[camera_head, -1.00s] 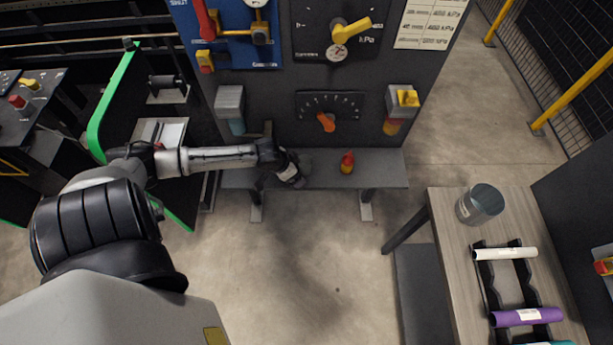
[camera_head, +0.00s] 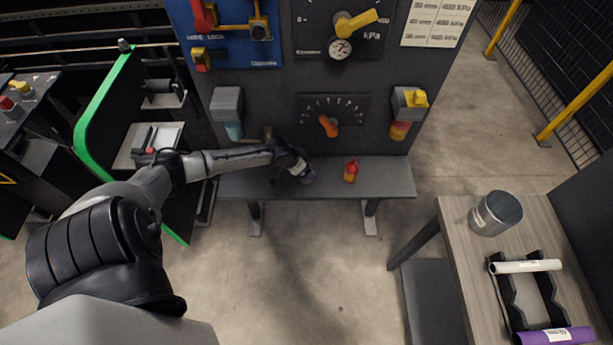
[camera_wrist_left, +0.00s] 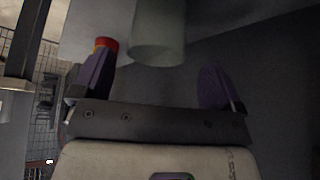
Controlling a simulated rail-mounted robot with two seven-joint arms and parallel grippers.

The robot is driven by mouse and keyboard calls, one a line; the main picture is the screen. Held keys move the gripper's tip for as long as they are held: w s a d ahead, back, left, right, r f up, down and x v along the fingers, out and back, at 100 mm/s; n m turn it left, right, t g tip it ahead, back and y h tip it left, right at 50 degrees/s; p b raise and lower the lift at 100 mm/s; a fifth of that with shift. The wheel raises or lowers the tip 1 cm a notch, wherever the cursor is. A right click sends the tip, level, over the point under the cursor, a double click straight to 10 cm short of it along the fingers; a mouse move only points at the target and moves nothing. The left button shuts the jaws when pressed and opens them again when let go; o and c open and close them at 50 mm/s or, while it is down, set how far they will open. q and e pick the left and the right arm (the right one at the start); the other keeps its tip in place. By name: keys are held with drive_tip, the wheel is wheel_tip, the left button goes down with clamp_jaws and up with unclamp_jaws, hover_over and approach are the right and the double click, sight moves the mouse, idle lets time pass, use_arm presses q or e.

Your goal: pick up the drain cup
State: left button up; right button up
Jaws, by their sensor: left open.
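A pale, translucent cup, which I take to be the drain cup (camera_wrist_left: 158,38), shows in the left wrist view just beyond my left gripper (camera_wrist_left: 155,82). The jaws look empty. In the head view, my left gripper (camera_head: 300,169) is low over the grey shelf, left of a small red and yellow bottle (camera_head: 351,171). The gripper mostly hides the cup there, and I cannot tell whether they touch. My right gripper is out of view.
The grey shelf (camera_head: 390,180) runs under a dark panel (camera_head: 365,80) with gauges and levers. A metal can (camera_head: 496,213) and a rack with rolls (camera_head: 525,267) stand on a wooden table (camera_head: 455,222) at right. A green-edged frame (camera_head: 82,150) stands at left.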

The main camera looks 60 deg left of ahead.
use_arm(q)
drive_tip(key=b+x, duration=0.1)
drive_tip(key=x, duration=0.3)
drive_tip(key=shift+w+d+f+b, duration=0.15)
drive_tip(key=shift+d+f+b, duration=0.1)
drive_tip(key=shift+b, duration=0.15)
drive_tip(key=shift+w+a+f, duration=0.1)
drive_tip(key=shift+w+f, duration=0.1)
drive_tip(key=shift+f, duration=0.15)
drive_tip(key=c, duration=1)
drive_tip(key=shift+r, duration=0.15)
